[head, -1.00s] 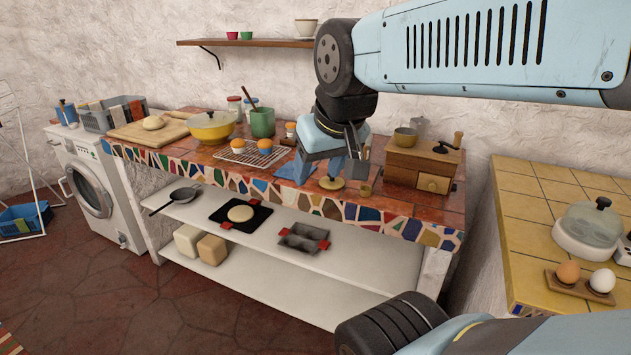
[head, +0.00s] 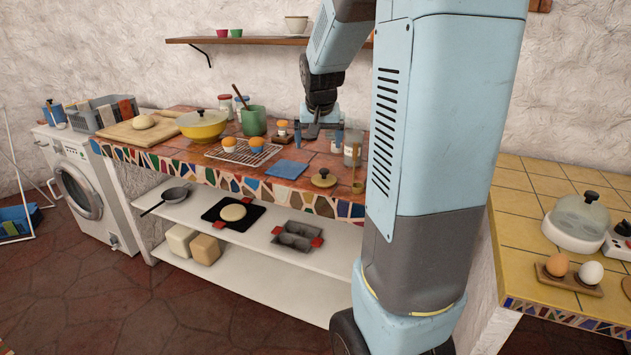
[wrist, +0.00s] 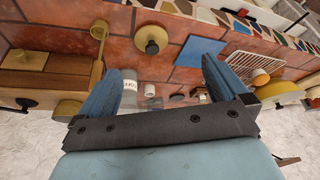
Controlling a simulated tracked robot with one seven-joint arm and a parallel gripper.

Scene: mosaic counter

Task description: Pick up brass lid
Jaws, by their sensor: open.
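The brass lid (head: 323,179), a round disc with a dark knob, lies on the red tiles near the counter's front edge. It also shows in the wrist view (wrist: 152,41), knob towards me, beyond my fingertips and roughly between them. My gripper (head: 318,138) is open, with its blue fingers spread and no object held. In the head view it is behind the lid, towards the back of the counter, and apart from it. Both fingers also show in the wrist view (wrist: 160,70).
A cooling rack (head: 240,153) with muffins is further left. A glass jar (head: 352,150) stands near my gripper. My arm hides the counter's right end.

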